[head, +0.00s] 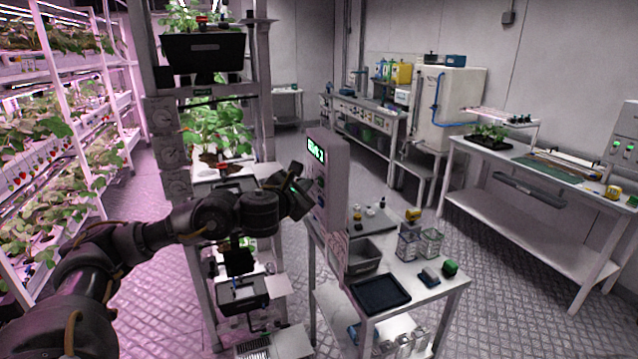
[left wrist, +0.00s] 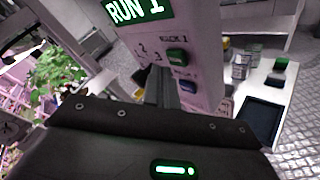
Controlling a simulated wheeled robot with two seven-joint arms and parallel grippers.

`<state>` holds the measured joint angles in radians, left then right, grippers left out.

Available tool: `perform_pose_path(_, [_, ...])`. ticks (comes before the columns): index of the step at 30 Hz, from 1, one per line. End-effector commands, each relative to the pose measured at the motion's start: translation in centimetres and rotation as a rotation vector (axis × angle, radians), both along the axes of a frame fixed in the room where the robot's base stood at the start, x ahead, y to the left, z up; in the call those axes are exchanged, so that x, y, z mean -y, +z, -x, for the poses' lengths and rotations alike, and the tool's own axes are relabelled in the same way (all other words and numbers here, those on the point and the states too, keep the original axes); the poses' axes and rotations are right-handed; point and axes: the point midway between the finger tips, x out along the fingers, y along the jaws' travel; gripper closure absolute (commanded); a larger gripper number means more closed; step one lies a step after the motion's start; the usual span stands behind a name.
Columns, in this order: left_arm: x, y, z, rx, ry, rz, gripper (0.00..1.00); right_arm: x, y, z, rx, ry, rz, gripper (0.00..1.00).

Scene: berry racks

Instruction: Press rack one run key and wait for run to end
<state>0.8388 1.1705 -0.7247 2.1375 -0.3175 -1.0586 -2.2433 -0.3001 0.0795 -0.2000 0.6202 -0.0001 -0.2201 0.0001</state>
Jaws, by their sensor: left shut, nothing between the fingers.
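My left gripper (head: 304,187) is at the panel's left side, shut and empty. In the left wrist view its dark fingers (left wrist: 157,86) point at the panel face beside the keys; contact cannot be told. My right gripper is out of view.
A dark rack frame with plants (head: 215,130) stands behind my left arm. The white bench (head: 440,293) holds a black tray (head: 380,293), a grey bin (head: 362,258) and small jars. Plant shelves line the left wall. The floor between the benches is clear.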

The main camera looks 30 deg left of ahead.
Motion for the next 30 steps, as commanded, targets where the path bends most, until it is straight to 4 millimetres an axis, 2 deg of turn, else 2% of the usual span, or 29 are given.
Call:
perform_pose_path(18, [-2.7, -0.1, 3.9, 0.0, 0.001, -0.001, 1.0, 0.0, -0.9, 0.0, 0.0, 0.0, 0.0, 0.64])
perform_pose_path(30, [-2.8, 0.0, 4.1, 0.0, 0.0, 0.0, 1.0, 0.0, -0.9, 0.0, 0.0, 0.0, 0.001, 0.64])
